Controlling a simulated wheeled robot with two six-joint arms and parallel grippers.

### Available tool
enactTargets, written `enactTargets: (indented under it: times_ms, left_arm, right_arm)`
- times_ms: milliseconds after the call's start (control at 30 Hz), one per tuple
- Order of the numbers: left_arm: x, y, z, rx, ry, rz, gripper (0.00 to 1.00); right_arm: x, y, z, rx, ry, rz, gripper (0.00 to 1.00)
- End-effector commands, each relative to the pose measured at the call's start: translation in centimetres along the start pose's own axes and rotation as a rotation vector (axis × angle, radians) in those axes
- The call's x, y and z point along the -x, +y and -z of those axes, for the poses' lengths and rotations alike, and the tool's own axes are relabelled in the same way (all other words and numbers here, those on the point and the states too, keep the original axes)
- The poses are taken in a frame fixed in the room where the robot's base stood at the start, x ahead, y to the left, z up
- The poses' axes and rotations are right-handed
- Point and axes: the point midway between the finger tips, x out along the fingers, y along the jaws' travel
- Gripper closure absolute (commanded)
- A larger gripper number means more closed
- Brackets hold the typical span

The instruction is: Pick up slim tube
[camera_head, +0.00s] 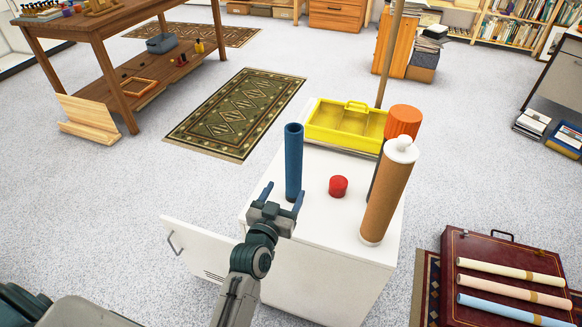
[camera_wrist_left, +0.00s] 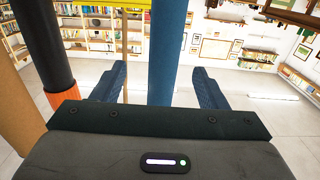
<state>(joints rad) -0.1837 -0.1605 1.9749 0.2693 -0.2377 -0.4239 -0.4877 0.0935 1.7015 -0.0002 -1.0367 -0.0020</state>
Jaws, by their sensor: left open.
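A slim blue tube (camera_head: 293,160) stands upright on the white cabinet top (camera_head: 317,177), open at its upper end. My left gripper (camera_head: 282,191) is open low at the tube, with a blue finger on either side of it. In the left wrist view the blue tube (camera_wrist_left: 168,50) passes between the two fingers of the gripper (camera_wrist_left: 158,72), nearer the right one. I cannot tell whether a finger touches it. A thicker brown tube with a white cap (camera_head: 388,195) and a dark tube with an orange cap (camera_head: 403,122) stand to the right. My right gripper is not in view.
A red cap (camera_head: 338,186) lies on the cabinet top between the blue and brown tubes. A yellow tray (camera_head: 345,125) is at its back edge. The cabinet door (camera_head: 195,250) hangs open at left. A red case (camera_head: 500,262) with several rolled tubes lies at lower right.

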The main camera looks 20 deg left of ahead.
Motion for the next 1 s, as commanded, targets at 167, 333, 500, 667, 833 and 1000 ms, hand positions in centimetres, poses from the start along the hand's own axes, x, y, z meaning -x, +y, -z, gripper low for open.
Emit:
enactTargets:
  times_ms: [167, 333, 500, 667, 833, 1000]
  left_arm:
    - [-3.1, -0.1, 0.3, 0.0, 0.002, -0.001, 0.33]
    - [-4.5, -0.1, 0.1, 0.002, 0.001, 0.0, 0.33]
    - [-6.3, -0.5, 0.1, 0.0, 0.002, 0.0, 0.33]
    - [-8.7, -0.8, -0.1, 0.002, 0.003, 0.0, 0.33]
    - [-9.7, -0.8, -0.3, 0.004, 0.001, 0.0, 0.33]
    - [-9.7, -0.8, -0.4, 0.004, 0.001, 0.0, 0.33]
  right_arm:
    - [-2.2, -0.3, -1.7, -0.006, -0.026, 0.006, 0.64]
    - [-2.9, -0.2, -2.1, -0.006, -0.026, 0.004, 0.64]
    - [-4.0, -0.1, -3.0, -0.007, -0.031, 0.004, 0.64]
    - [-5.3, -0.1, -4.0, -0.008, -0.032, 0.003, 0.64]
    - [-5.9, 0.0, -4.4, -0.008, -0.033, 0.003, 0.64]
    - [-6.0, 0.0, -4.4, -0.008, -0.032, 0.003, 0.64]
